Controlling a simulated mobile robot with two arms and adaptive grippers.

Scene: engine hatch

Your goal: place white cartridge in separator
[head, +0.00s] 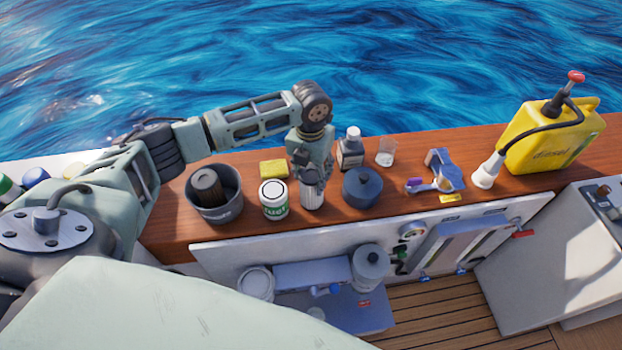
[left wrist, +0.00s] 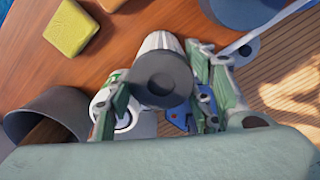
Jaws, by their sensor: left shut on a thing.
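My left gripper (head: 311,178) points down and is shut on the white cartridge (head: 312,197), over the front part of the wooden counter. In the left wrist view the cartridge (left wrist: 161,45) shows white pleats and a dark grey end cap, between the fingers of the gripper (left wrist: 165,95). I cannot tell whether its lower end touches the counter. Below, in the hatch, a pale round housing (head: 256,283) stands at the left and a grey capped one (head: 370,264) at the right; I cannot tell which is the separator. My right gripper is not in view.
On the counter (head: 330,228), a grey bucket (head: 215,205) holds a dark cylinder. A white-and-green can (head: 273,199), yellow sponge (head: 273,168), dark bottle (head: 350,150) and dark blue round lidded piece (head: 362,188) crowd the gripper. A yellow diesel can (head: 550,140) stands far right.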

